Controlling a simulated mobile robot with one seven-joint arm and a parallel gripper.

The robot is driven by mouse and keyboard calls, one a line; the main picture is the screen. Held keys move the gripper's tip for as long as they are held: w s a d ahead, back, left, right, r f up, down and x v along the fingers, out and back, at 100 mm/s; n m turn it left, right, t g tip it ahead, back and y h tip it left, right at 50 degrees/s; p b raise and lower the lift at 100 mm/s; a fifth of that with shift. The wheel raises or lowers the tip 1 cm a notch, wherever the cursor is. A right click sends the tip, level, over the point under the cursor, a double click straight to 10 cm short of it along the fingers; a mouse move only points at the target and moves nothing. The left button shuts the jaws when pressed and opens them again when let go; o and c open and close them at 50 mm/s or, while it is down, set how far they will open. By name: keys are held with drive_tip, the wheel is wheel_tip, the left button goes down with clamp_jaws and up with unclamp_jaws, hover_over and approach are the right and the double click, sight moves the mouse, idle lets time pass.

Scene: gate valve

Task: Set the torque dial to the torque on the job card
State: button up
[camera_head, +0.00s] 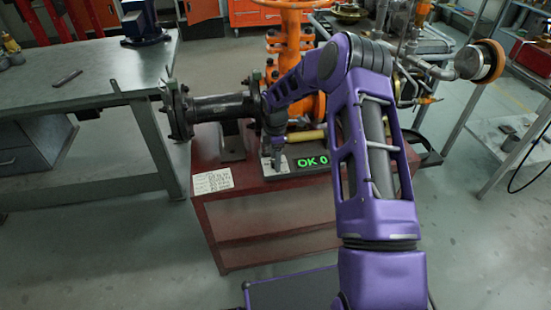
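My purple arm reaches over a dark red cart, and my gripper (277,158) points down at a small light grey block (265,170) on the cart top. The torque dial itself cannot be made out; the gripper covers part of that block. Whether the fingers are open or shut, or touch anything, is too small to tell. Beside it on the right, a black display (313,163) shows green "OK 0", its right end close to my arm. The white job card (212,181) lies at the cart's front left corner; its lines are too small to read.
The red cart (222,205) carries a dark flanged pipe (222,107) and an orange gate valve (291,45) behind my gripper. A yellow bar (306,136) lies behind the display. A grey workbench (110,75) stands left. Floor is open at front left.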

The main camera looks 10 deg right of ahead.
wheel_tip(320, 180, up, 17)
drive_tip(key=p, duration=0.2)
drive_tip(key=shift+r, duration=0.2)
idle(0.4)
